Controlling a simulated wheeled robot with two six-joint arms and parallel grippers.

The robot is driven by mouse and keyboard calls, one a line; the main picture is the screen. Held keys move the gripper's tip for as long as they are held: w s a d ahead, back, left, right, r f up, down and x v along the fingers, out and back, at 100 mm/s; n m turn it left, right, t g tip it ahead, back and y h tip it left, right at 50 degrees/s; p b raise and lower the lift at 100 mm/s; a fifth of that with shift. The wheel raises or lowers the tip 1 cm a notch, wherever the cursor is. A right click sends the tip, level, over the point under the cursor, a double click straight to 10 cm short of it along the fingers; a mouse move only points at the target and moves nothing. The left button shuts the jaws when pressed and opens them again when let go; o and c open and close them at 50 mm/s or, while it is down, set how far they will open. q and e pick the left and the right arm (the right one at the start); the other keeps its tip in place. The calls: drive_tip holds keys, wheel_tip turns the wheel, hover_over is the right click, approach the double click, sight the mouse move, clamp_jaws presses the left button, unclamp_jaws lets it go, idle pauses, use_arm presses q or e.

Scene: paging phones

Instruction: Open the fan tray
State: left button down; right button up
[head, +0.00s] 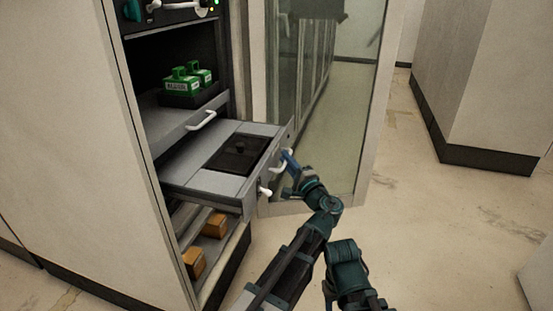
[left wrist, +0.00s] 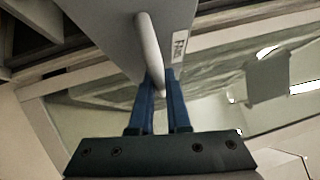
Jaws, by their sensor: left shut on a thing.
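The fan tray (head: 205,184) is a grey drawer with a dark square panel in its top. It stands well out of the cabinet. Its front carries a white handle (head: 281,165), which also shows in the left wrist view (left wrist: 149,45) beside a small label. My left gripper (head: 289,161) is at the tray front, its blue fingers (left wrist: 159,82) shut on the handle near one end. The fingers hide part of the handle. My right gripper cannot be made out in the head view.
A shelf above holds green boxes (head: 187,84) in a dark holder. Another white handle (head: 203,121) is just above the tray. Orange-brown blocks (head: 215,225) lie on the shelf below. A glass door (head: 340,110) stands open to the right. The floor (head: 440,220) at right is clear.

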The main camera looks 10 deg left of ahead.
use_arm(q)
drive_tip(key=shift+d, duration=0.2)
drive_tip(key=c, duration=0.9)
unclamp_jaws()
